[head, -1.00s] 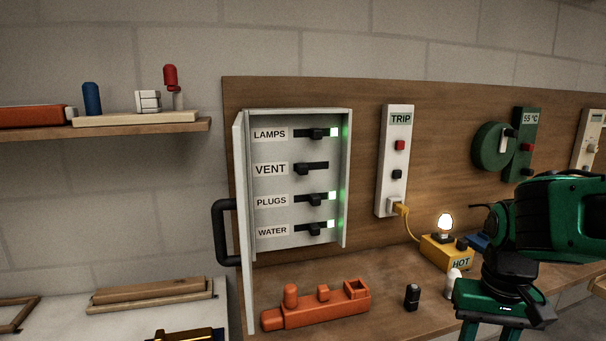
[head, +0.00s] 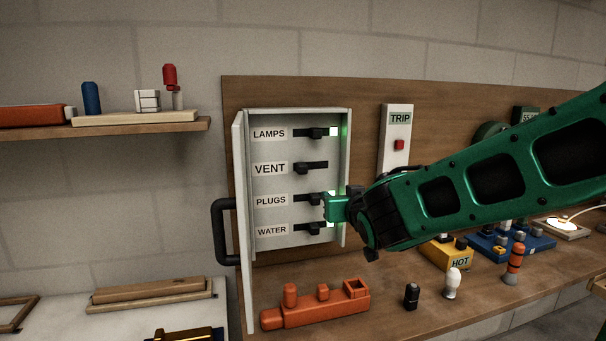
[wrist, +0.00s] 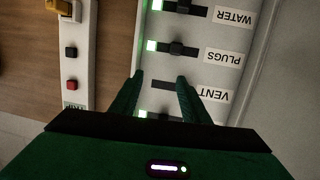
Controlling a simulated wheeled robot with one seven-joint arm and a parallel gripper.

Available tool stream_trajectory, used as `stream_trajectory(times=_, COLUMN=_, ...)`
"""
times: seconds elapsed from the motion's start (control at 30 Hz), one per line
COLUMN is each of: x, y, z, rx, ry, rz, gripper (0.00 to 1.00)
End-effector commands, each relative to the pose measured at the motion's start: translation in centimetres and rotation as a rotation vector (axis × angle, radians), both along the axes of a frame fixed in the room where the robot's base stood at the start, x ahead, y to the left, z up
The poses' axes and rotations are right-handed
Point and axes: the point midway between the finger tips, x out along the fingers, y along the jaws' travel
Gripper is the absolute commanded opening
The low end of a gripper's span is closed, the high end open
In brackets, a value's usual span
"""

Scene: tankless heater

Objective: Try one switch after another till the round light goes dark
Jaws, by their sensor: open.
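The open switch box (head: 262,240) holds switches labelled LAMPS (head: 316,133), VENT (head: 301,169), PLUGS (head: 314,199) and WATER (head: 313,228). Green lights glow beside LAMPS, PLUGS and WATER; VENT shows none, and its lever sits further left. My gripper (head: 328,208) is at the box's right side by the PLUGS row. In the upside-down wrist view my gripper (wrist: 160,78) has its fingers apart with nothing between them, over the VENT row and short of the PLUGS lever (wrist: 177,48).
The box door (head: 243,270) stands open on the left with a black handle (head: 222,232). A TRIP panel (head: 396,150) is right of the box.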

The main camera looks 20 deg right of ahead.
Motion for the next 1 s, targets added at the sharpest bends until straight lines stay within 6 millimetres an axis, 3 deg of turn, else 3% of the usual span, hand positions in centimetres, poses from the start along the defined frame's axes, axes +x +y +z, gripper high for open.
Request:
stream_trajectory(times=0.1, x=1.2, y=3.5, z=2.2, rx=-0.001, ry=-0.111, rz=0.071, gripper=0.42)
stream_trajectory(times=0.27, x=1.7, y=5.5, z=3.7, rx=0.001, ry=-0.183, rz=0.114, gripper=0.42)
stream_trajectory(times=0.47, x=3.5, y=5.6, z=3.9, rx=0.002, ry=-0.191, rz=0.118, gripper=0.42)
stream_trajectory(times=0.8, x=9.4, y=5.5, z=3.9, rx=0.001, ry=-0.191, rz=0.116, gripper=0.42)
stream_trajectory(times=1.0, x=11.6, y=5.5, z=3.9, rx=0.001, ry=-0.191, rz=0.116, gripper=0.42)
